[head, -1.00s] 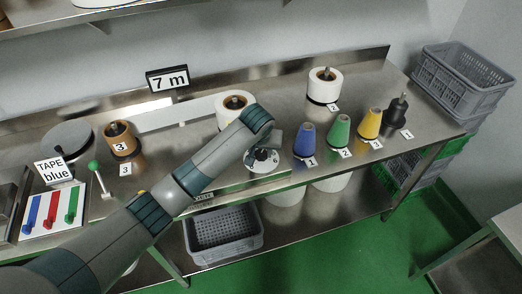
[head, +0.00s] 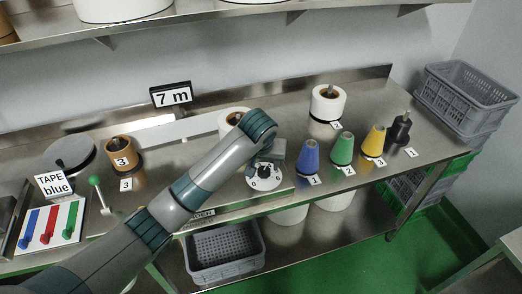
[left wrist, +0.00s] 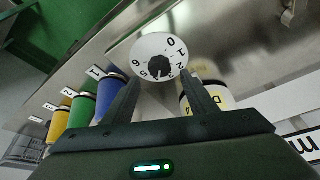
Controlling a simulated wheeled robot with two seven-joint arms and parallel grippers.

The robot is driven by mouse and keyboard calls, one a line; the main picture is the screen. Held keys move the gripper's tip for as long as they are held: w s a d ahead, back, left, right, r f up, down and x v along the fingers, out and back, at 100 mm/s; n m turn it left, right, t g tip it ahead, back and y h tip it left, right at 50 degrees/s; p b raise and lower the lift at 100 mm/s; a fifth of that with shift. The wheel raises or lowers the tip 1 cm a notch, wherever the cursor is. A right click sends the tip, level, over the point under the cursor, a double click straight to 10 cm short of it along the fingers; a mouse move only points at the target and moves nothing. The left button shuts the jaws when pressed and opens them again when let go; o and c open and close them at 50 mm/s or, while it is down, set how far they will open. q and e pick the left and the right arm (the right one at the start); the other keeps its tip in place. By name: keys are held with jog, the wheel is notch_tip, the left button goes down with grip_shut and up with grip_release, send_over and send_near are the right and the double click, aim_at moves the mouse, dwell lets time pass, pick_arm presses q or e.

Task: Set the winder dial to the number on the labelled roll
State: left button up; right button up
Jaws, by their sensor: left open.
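The winder dial (head: 264,185) is a white numbered disc on the bench's front strip. It shows closer in the left wrist view (left wrist: 148,47) with a black centre knob (left wrist: 159,67). My left gripper (head: 272,162) is over the dial; in the left wrist view its two fingers (left wrist: 160,84) are apart, one on each side below the knob. I cannot tell whether they touch it, or where the knob points. A brown roll (head: 120,148) labelled 3 stands at the left on the bench. My right gripper is not in view.
Blue (head: 309,158), green (head: 342,149) and yellow (head: 373,141) cones and a black spindle (head: 401,128) stand right of the dial. A white roll (head: 327,104) is behind them. A 7 m sign (head: 171,96) is at the back. A green-knobbed lever (head: 96,182) is at left.

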pick_arm(q)
jog(key=v, duration=1.2)
jog(key=shift+r, duration=0.2)
